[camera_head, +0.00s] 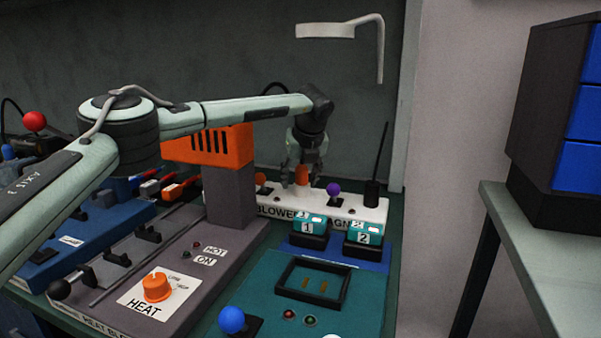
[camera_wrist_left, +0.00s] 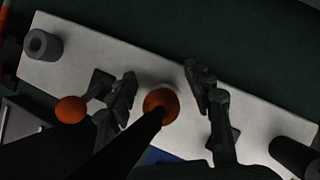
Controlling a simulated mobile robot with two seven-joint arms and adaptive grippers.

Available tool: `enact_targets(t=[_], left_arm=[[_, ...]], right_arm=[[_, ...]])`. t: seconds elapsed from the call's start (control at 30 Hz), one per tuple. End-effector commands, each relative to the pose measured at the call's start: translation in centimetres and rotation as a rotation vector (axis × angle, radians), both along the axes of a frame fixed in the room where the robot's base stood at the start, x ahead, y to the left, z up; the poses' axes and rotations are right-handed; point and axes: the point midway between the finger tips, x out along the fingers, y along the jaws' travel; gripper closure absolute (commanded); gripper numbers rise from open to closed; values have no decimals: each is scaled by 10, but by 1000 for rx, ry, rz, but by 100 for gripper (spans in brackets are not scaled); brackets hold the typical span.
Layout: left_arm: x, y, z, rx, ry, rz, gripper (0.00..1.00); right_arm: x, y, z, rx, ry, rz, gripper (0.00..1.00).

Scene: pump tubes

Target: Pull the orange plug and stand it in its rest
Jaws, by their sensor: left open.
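An orange plug (camera_head: 302,174) stands at the white blower/magnet panel (camera_head: 345,208) at the back. My left gripper (camera_head: 303,164) is over it, fingers pointing down. In the left wrist view the plug's round orange top (camera_wrist_left: 160,103) lies between the open fingers of my left gripper (camera_wrist_left: 162,90), with gaps on both sides. A dark bar partly crosses it from below. A grey hollow cylinder (camera_wrist_left: 42,45) stands at the panel's left end; it may be the rest, and is not visible in the head view. My right gripper is out of view.
An orange ball knob (camera_head: 260,179) stands left of the plug, and a purple knob (camera_head: 333,188) right of it. A black cylinder with a thin rod (camera_head: 373,193) stands farther right. The orange-headed heat machine (camera_head: 220,147) rises at the left, under my arm.

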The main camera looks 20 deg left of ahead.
Motion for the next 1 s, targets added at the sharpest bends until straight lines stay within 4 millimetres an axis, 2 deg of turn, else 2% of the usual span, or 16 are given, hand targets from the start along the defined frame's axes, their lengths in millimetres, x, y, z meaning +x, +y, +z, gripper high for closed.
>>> enact_targets(t=[0.17,0.57,0.6,0.7,0.8,1.0], left_arm=[[0,0,0,0,0,0,49],[0,0,0,0,0,0,99],[0,0,0,0,0,0,72],[0,0,0,0,0,0,60],[0,0,0,0,0,0,49],[0,0,0,0,0,0,49]], right_arm=[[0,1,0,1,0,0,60],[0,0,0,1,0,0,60],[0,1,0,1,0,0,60],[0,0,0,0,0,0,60],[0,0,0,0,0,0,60],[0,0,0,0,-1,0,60]])
